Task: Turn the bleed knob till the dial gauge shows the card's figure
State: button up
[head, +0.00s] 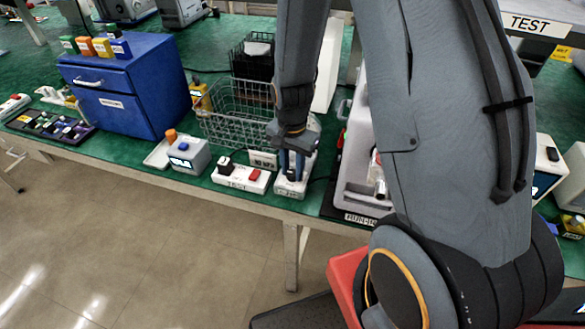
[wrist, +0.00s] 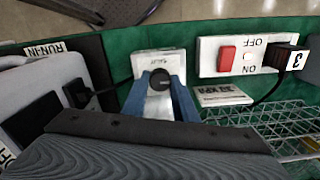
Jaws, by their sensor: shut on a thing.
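The bleed knob (wrist: 160,76), small, round and dark, sits on a white unit (wrist: 158,58) with a label at its edge. My gripper (wrist: 162,92) has its two blue fingers on either side of the knob and is shut on it. In the head view my gripper (head: 292,166) points down onto the same white unit (head: 291,190) at the bench's front edge. A small white card (wrist: 222,95) with dark print stands beside the unit; I cannot read its figure surely. I cannot make out a dial gauge; my arm hides part of the bench.
A power strip (head: 241,176) with a red switch and a black plug lies left of the unit. A wire basket (head: 235,112) stands behind. A pale machine (head: 357,165) with a RUN-IN label stands close on the right. A blue drawer cabinet (head: 125,85) is further left.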

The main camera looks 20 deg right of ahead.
aim_at(292, 173)
dwell(0.4)
jog(key=o, duration=1.1)
jog(key=shift+c, duration=0.2)
jog(key=shift+r, duration=0.1)
jog(key=shift+r+b, duration=0.8)
jog(key=shift+r, duration=3.05)
